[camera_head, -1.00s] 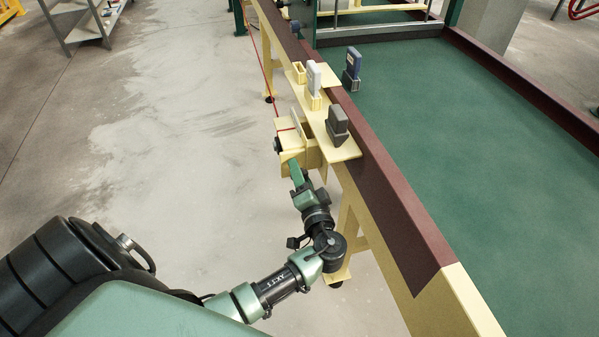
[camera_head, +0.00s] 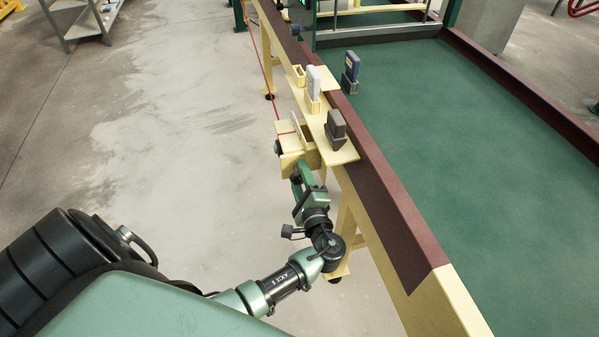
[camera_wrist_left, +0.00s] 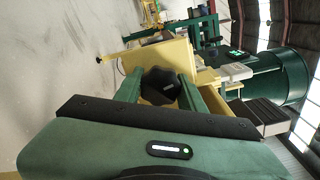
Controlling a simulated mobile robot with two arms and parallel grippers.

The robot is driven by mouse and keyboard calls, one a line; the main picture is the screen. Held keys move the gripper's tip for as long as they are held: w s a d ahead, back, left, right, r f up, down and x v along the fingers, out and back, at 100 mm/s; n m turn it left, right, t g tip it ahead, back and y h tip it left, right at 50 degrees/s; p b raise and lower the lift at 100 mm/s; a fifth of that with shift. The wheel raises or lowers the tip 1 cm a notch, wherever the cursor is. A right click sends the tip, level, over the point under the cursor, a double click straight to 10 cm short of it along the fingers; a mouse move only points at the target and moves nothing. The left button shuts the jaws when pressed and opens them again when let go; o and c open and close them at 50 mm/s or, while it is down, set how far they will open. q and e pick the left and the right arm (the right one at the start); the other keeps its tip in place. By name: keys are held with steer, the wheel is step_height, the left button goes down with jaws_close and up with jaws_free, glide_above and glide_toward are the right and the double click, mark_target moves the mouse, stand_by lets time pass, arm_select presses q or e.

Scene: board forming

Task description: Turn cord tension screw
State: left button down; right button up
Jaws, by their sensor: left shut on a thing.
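The cord tension screw (camera_wrist_left: 160,86) is a black lobed knob on the near face of a cream block; it shows in the left wrist view between my gripper's two green fingers. In the head view the knob (camera_head: 278,147) shows as a small dark shape on the cream block (camera_head: 292,160). A red cord (camera_head: 266,85) runs along the frame to this block. My left gripper (camera_wrist_left: 161,92) is shut on the knob. In the head view the left gripper (camera_head: 296,180) sits at the block's near end, its fingertips partly hidden. My right gripper is not in view.
A cream shelf (camera_head: 345,153) beside the block carries a dark device (camera_head: 336,124) and a white device (camera_head: 313,80) in holders. The green table (camera_head: 460,130) lies right; open floor (camera_head: 160,130) lies left.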

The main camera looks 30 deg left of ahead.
mark_target(301, 181)
arm_select(q)
steer(key=shift+m+p, duration=0.4)
steer(key=shift+m, duration=0.7)
steer(key=c, duration=0.9)
jaws_free()
steer(key=shift+o, duration=0.2)
steer(key=b+v, duration=0.1)
steer(key=v, duration=0.6)
steer(key=shift+f, duration=0.15)
steer(key=shift+s+d+b, duration=0.3)
steer(key=shift+d, duration=0.05)
